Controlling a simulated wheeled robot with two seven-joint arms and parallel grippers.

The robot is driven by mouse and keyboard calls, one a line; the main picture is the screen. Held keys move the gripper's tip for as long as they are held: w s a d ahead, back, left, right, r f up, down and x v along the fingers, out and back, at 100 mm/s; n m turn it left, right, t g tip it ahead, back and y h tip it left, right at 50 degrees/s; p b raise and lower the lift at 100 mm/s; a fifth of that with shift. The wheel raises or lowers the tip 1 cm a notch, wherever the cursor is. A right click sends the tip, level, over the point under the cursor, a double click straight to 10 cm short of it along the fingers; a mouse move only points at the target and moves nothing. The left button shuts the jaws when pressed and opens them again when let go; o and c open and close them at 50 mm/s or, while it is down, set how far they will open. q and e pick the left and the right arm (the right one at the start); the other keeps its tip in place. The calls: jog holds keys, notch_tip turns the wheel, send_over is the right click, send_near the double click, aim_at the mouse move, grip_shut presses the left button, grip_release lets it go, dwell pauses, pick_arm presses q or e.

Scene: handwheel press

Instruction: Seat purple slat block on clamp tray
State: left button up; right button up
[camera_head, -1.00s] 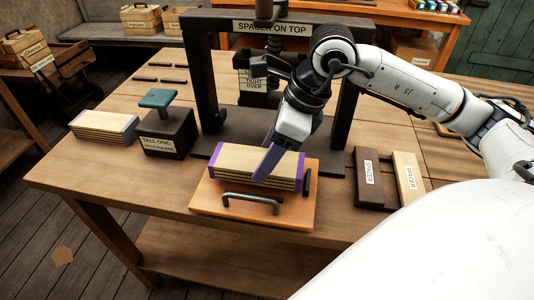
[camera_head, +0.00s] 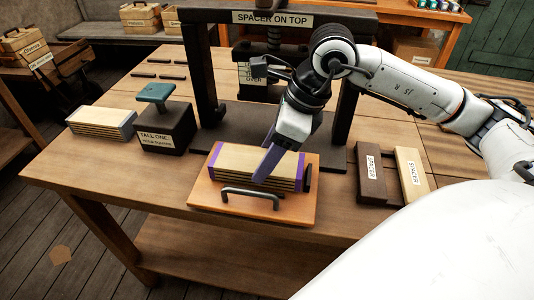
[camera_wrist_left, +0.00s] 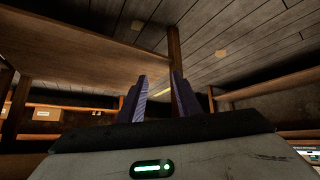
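The purple slat block (camera_head: 237,160), pale slats with purple ends, lies on the orange clamp tray (camera_head: 210,196) in the head view. The tray has a dark handle at its front and a dark upright stop at its right. My right gripper (camera_head: 268,166) points down at the block, with one purple finger across its top and front. The other finger is hidden, so I cannot tell whether it grips. My left gripper (camera_wrist_left: 160,97) shows only in the left wrist view, its two purple fingers apart with nothing between them.
The dark press frame (camera_head: 205,90) stands behind the tray. A dark block with a teal handle (camera_head: 165,125) and a grey-ended slat block (camera_head: 100,122) are at left. Two spacers (camera_head: 390,175) lie at right. The table underside (camera_wrist_left: 80,50) is near my left gripper.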

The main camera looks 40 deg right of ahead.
pick_arm(q)
jog(key=shift+f, duration=0.2)
pick_arm(e)
jog(key=shift+f, duration=0.2)
jog(key=o, duration=1.4)
jog(key=shift+c, duration=0.2)
jog(key=v, duration=0.2)
jog(key=shift+d+r, duration=0.15)
jog(key=shift+r, duration=0.25)
jog(key=v, duration=0.6)
jog(key=shift+s+r, duration=0.15)
pick_arm(q)
jog(key=shift+w+d+r, duration=0.2)
jog(key=shift+r, duration=0.4)
pick_arm(e)
jog(key=shift+s+d+r, duration=0.1)
jog(key=shift+s+r, duration=0.1)
jog(key=shift+r, duration=0.35)
